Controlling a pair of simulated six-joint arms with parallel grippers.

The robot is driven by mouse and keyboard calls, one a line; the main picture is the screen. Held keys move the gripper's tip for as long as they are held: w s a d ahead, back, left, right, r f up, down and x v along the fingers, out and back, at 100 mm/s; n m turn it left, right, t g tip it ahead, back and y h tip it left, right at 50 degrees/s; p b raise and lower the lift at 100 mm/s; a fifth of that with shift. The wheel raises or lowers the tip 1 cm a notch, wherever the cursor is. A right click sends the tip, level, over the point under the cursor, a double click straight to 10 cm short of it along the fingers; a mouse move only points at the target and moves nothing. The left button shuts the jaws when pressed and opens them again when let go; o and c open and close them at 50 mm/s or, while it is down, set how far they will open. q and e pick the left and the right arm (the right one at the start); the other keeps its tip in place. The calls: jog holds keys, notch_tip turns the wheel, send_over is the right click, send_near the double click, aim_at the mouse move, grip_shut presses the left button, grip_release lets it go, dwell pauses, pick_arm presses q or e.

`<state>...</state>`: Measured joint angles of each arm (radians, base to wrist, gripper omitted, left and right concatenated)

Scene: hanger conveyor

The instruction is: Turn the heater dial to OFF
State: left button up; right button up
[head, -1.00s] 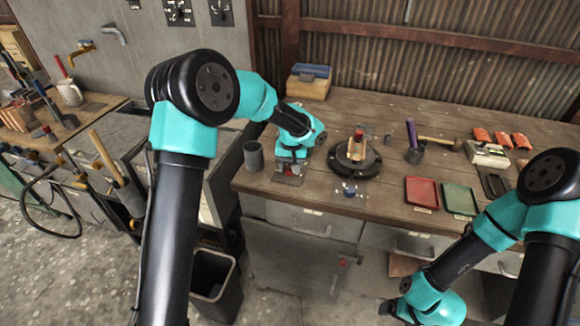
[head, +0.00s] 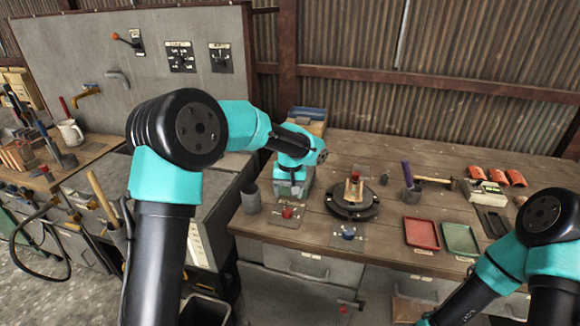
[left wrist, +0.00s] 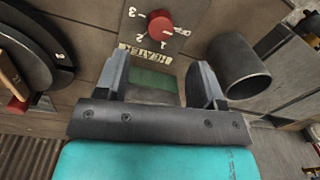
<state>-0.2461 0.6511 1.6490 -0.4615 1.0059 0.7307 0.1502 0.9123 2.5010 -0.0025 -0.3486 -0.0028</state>
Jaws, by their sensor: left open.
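The heater dial is a red knob (head: 287,212) on a small grey plate at the bench's front left. In the left wrist view the red knob (left wrist: 160,24) is near the top, with 1, 2, 3 and a HEATER label around it. In the head view my left gripper (head: 290,190) is just behind the dial. My right gripper is out of frame.
A grey cup (head: 250,198) stands close left of the dial. A black round turntable (head: 352,203) is to its right, and a blue knob (head: 348,233) sits in front of that. Red (head: 422,234) and green (head: 460,240) trays lie farther right.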

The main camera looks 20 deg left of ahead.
pick_arm(q)
notch_tip(320, 180, up, 10)
jog(key=shift+d, duration=0.25)
jog(key=shift+f, duration=0.15)
